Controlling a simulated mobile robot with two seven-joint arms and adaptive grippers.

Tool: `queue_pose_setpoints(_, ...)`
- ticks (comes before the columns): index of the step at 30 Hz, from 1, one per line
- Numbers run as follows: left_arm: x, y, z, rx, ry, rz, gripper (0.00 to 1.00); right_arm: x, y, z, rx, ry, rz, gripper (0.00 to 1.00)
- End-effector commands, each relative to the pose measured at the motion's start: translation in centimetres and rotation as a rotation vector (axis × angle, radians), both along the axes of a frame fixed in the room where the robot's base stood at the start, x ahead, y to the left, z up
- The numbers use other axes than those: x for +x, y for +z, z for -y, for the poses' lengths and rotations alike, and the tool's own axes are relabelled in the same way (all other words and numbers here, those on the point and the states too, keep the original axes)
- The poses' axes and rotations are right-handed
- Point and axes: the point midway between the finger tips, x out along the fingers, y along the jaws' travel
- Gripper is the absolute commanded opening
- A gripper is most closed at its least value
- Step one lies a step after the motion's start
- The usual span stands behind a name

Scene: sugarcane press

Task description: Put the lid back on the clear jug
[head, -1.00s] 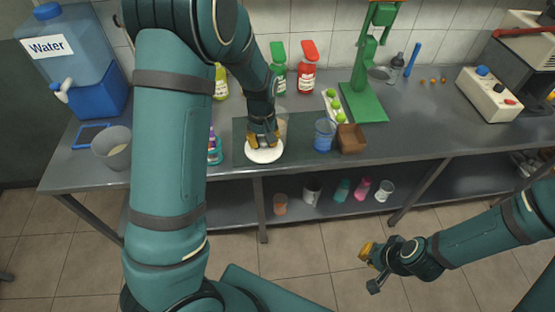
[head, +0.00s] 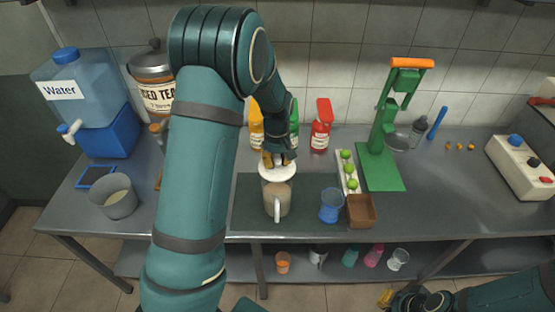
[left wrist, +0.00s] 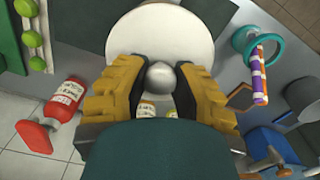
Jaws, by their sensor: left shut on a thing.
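My left gripper (head: 279,160) is shut on the knob of the white round lid (head: 277,173). In the left wrist view the lid (left wrist: 160,38) is a wide white disc, with its silver knob between the yellow fingers (left wrist: 160,82). The clear jug (head: 277,200) stands upright on the dark mat, with beige contents and a white handle toward me. The lid appears at the jug's top, overlapping its far rim; I cannot tell whether they touch. My right gripper (head: 386,297) is low at the bottom edge, partly cut off, its opening unclear.
A blue cup (head: 331,206) and a brown box (head: 361,211) stand right of the jug. Behind them are a tray of limes (head: 347,172) and the green press (head: 381,160). A grey bucket (head: 114,196) is at left.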

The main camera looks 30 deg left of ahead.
Motion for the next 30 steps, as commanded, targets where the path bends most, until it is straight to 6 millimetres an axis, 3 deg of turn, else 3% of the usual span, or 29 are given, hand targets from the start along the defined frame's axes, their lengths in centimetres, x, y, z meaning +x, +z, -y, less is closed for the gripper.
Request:
queue_pose_setpoints(18,0.0,-5.3,0.0,0.000,0.000,-0.001,0.00,0.2,-4.7,-0.2,-0.008,-0.001,-0.001,0.00)
queue_pose_setpoints(30,0.0,-5.8,0.0,0.000,0.000,0.000,0.00,0.2,-5.0,-0.2,-0.009,-0.002,-0.001,0.00)
